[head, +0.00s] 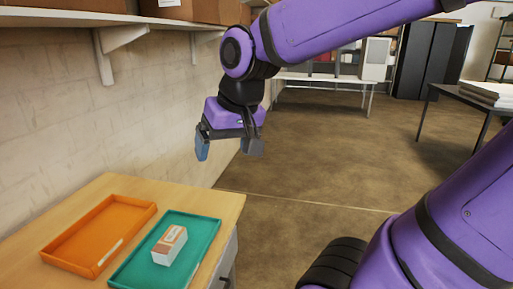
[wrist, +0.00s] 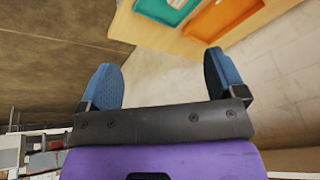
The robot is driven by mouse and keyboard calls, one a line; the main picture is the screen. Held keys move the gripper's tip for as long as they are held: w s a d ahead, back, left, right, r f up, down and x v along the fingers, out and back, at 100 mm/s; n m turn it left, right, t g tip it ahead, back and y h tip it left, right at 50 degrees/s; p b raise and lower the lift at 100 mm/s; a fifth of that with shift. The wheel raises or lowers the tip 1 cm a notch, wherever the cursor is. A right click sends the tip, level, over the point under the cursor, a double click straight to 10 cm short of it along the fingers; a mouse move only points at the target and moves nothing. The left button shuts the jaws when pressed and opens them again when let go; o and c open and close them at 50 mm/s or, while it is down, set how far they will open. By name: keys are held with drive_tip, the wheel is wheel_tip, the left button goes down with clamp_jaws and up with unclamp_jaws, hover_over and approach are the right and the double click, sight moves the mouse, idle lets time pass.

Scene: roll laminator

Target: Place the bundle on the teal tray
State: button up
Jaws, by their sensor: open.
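The bundle (head: 170,245), a small white block with an orange-brown top and a pale label, lies on the teal tray (head: 139,269) in the head view. The teal tray sits on the wooden tabletop and also shows at the top of the wrist view (wrist: 150,11). My gripper (head: 228,150) is open and empty, raised in the air above and behind the table, clear of the bundle. Its two blue-padded fingers stand wide apart in the wrist view (wrist: 166,82).
An orange tray (head: 78,254) with a pale strip on its rim lies left of the teal tray; it also shows in the wrist view (wrist: 225,18). A brick wall and shelf (head: 75,18) bound the left side. Open floor lies right of the table (head: 112,184).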

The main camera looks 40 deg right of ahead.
drive_tip(key=s+d+r+n+t, duration=0.1)
drive_tip(key=s+n, duration=0.1)
drive_tip(key=s, duration=0.5)
drive_tip(key=shift+s+r+h, duration=0.15)
drive_tip(key=shift+r+h, duration=0.1)
drive_tip(key=shift+h, duration=0.15)
drive_tip(key=shift+d, duration=0.1)
idle(0.6)
